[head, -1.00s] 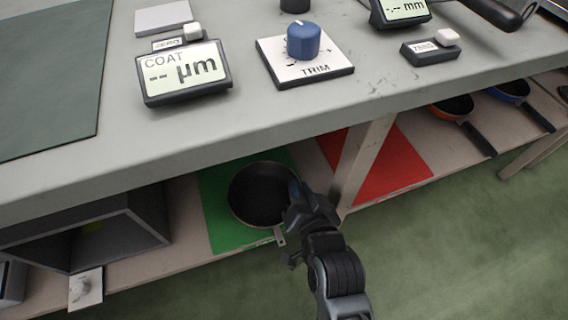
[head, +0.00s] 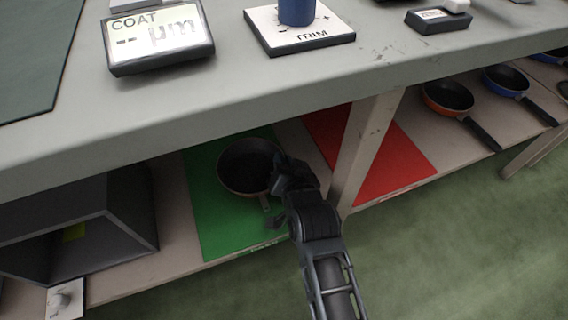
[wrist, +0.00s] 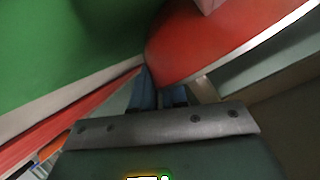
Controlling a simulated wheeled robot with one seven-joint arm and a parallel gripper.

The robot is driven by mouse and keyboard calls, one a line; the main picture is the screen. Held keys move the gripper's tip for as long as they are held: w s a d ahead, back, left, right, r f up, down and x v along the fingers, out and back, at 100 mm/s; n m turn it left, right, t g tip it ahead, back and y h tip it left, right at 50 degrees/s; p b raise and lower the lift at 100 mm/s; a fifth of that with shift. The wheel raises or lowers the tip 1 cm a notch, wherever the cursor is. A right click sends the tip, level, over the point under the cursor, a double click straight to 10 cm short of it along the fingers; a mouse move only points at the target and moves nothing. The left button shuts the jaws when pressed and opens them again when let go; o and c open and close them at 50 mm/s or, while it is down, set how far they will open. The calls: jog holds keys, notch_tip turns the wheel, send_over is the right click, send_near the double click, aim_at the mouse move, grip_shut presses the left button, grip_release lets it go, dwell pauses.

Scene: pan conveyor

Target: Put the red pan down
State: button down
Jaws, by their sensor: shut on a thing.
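The red pan (head: 232,190) has a dark inside and a reddish outer wall. In the head view it is over the back part of the green mat (head: 222,228) on the lower shelf. A short metal stub (head: 265,203) sticks out from its near side. My gripper (head: 281,166) is at the pan's right side, shut on it. In the wrist view, the blue fingers (wrist: 160,92) meet the red pan wall (wrist: 205,45), which fills the upper right. The fingers hide the exact grip spot. I cannot tell whether the pan's bottom touches the mat.
A dark open box (head: 110,225) stands left of the green mat. An orange pan (head: 448,96) and blue pans (head: 505,80) are farther right. The worktop (head: 200,110) overhangs the shelf.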

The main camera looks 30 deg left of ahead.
jog(key=shift+r, duration=0.1)
jog(key=c, duration=1.6)
grip_release()
jog(key=o, duration=0.5)
jog(key=shift+c, duration=0.2)
jog(key=shift+s+d+r, duration=0.1)
jog(key=shift+d, duration=0.05)
jog(key=p+v, duration=0.4)
jog(key=v, duration=0.7)
jog(key=shift+s+d, duration=0.2)
